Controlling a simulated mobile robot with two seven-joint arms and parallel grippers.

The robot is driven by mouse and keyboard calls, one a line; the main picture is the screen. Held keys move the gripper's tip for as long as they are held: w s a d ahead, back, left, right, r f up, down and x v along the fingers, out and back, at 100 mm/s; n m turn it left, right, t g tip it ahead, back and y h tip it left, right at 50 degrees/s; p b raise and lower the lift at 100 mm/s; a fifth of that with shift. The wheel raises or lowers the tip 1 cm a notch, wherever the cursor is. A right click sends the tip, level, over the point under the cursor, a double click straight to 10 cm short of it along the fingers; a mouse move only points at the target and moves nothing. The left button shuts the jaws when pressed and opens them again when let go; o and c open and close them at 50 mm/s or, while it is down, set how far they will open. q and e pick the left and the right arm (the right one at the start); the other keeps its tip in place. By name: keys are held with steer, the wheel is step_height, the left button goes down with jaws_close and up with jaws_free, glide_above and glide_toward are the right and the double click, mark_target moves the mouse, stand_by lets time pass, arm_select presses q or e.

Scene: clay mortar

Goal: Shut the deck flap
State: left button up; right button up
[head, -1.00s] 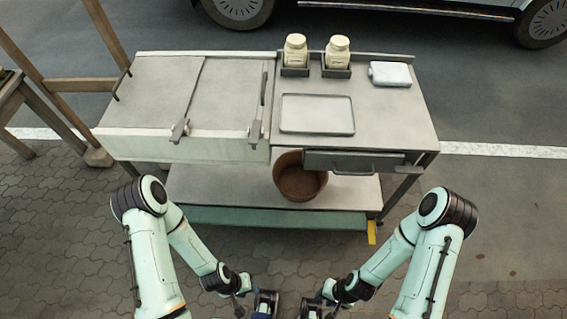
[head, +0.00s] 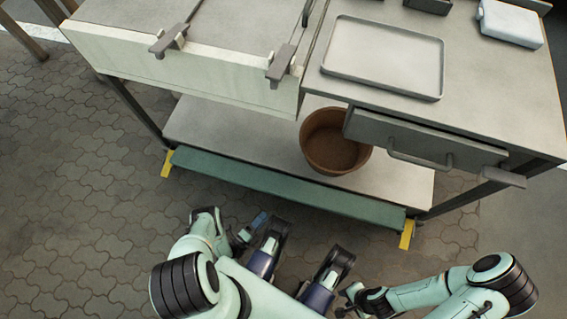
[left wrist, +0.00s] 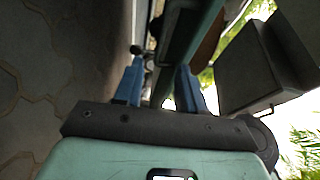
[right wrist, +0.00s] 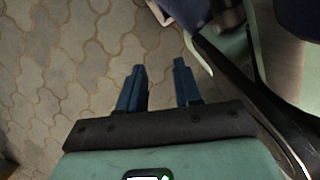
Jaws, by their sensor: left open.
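The grey cart (head: 480,80) stands ahead. Its left top section has pale panels (head: 225,25) with a pale front face (head: 180,65). Two grey latch-like handles, a left one (head: 168,42) and a right one (head: 281,68), sit at its front edge. I cannot tell which part is the deck flap or how far it is open. My left gripper (left wrist: 160,66) is open and empty, low in front of the cart; it also shows in the head view (head: 254,226). My right gripper (right wrist: 158,70) is open and empty above the paving, lower right of the cart.
A drawer (head: 425,140) with a bar handle is at the cart's front right. A brown bucket (head: 335,150) stands on the lower shelf (head: 230,130), above a teal front strip (head: 290,190). A tray (head: 385,60) and a white box (head: 510,25) lie on top.

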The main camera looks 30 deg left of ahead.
mark_target(282, 195)
arm_select(q)
steer(key=shift+w+d+r, duration=0.1)
steer(key=shift+w+d, duration=0.25)
steer(key=shift+w, duration=1.85)
steer(key=shift+w+d+r, duration=0.1)
steer(key=shift+w+d, duration=0.3)
steer(key=shift+w, duration=1.75)
steer(key=shift+w+d, duration=0.35)
steer(key=shift+w, duration=1.85)
jaws_close()
